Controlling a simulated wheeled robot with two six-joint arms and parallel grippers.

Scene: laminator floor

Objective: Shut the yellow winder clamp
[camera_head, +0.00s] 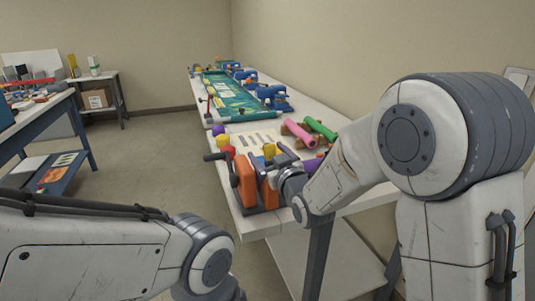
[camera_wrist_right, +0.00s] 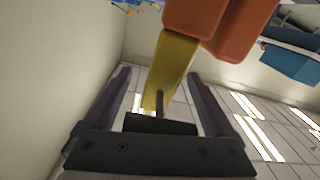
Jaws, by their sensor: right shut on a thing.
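The winder clamp stands at the near end of the long white table in the head view, with orange blocks (camera_head: 246,181) and a small yellow part (camera_head: 269,151) near its top. In the right wrist view its yellow handle (camera_wrist_right: 173,62) hangs down from an orange body (camera_wrist_right: 195,15) and reaches between my fingers. My right gripper (camera_head: 284,162) is at the clamp's right side in the head view. It is shut on the yellow clamp handle, with a finger on each side in the wrist view (camera_wrist_right: 158,80). My left arm shows at lower left; its fingers are out of frame.
The long table (camera_head: 300,92) runs back along the wall. It bears a green panel (camera_head: 230,95), blue clamps (camera_head: 272,93), and pink (camera_head: 298,132) and green (camera_head: 320,129) rolls near the clamp. A cluttered bench (camera_head: 45,105) stands at left. The floor between is open.

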